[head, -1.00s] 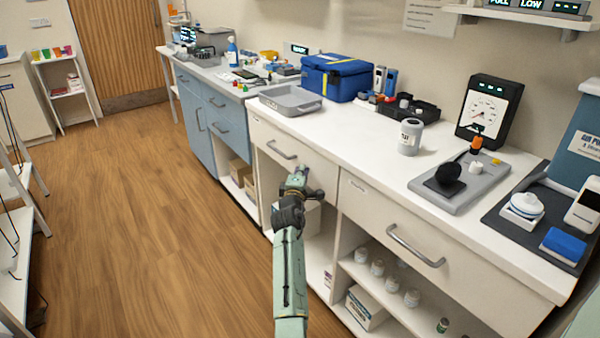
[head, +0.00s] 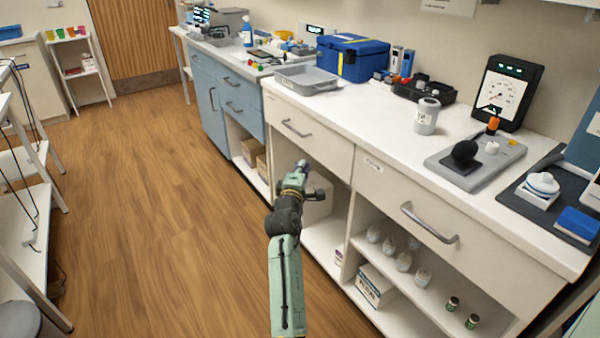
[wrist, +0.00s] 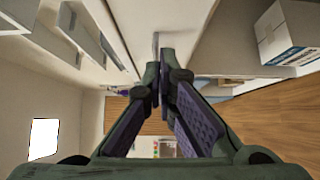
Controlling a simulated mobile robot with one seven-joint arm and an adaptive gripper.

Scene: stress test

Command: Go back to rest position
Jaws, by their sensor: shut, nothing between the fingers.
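My gripper (head: 301,166) is in front of the lower cabinet, below the white drawer with a grey handle (head: 296,129). In the wrist view my gripper (wrist: 158,80) has its two fingers brought together at the tips, with nothing between them. A pale cabinet surface lies close beyond the fingertips in that view. My arm reaches forward from the bottom of the head view. I cannot tell from the head view whether the fingertips touch the cabinet.
The white counter (head: 365,125) holds a grey tray (head: 306,80), a blue case (head: 352,58), a white jar (head: 427,116) and a dial gauge (head: 496,93). Open shelves below hold bottles and a box (head: 375,287). White shelving (head: 22,250) stands at far left.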

